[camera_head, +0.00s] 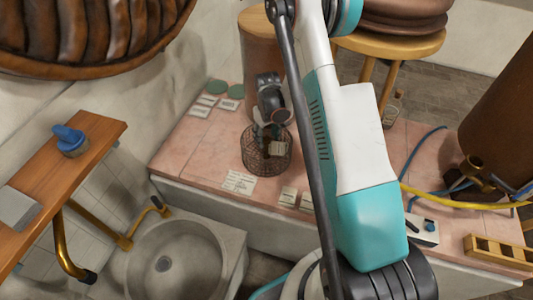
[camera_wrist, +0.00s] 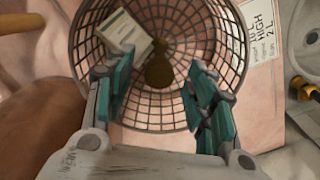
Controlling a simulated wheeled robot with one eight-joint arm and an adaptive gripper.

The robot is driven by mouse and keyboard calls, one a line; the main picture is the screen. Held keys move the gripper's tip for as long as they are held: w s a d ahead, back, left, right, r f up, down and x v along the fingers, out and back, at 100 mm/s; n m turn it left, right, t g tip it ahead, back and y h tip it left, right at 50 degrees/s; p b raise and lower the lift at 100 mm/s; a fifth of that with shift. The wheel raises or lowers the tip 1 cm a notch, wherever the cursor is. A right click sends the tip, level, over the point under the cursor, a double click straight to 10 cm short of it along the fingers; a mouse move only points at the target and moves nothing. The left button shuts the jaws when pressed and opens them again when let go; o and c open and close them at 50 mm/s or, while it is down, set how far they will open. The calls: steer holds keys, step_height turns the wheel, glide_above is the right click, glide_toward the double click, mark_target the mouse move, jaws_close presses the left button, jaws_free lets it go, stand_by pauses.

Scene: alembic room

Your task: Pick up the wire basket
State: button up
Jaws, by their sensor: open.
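The wire basket (camera_head: 262,163) is a round, dark mesh basket standing on the pink counter top. In the wrist view I look down into the basket (camera_wrist: 150,112), which fills the upper middle. A pale block (camera_wrist: 126,32) and a small dark brownish item (camera_wrist: 159,72) lie in it. My gripper (camera_head: 274,138) is above the basket in the head view and hides part of its rim. In the wrist view my gripper (camera_wrist: 158,82) is open, its two teal-padded fingers spread over the near side of the basket. I cannot tell whether they touch the wire.
The pink counter (camera_head: 190,150) carries several small labels and green discs (camera_head: 218,87). A brown cylinder (camera_head: 262,55) stands close behind the basket. A sink (camera_head: 175,262) is at the lower left. Blue and yellow hoses (camera_head: 440,195) lie at the right.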

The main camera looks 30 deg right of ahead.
step_height(320, 180, down, 3)
steer(key=shift+r+b, duration=0.2)
steer(key=shift+b, duration=0.1)
steer(key=shift+c, duration=0.6)
jaws_close()
steer(key=shift+r, duration=0.1)
step_height(320, 180, up, 20)
steer(key=p, duration=0.6)
steer(key=shift+p, duration=0.3)
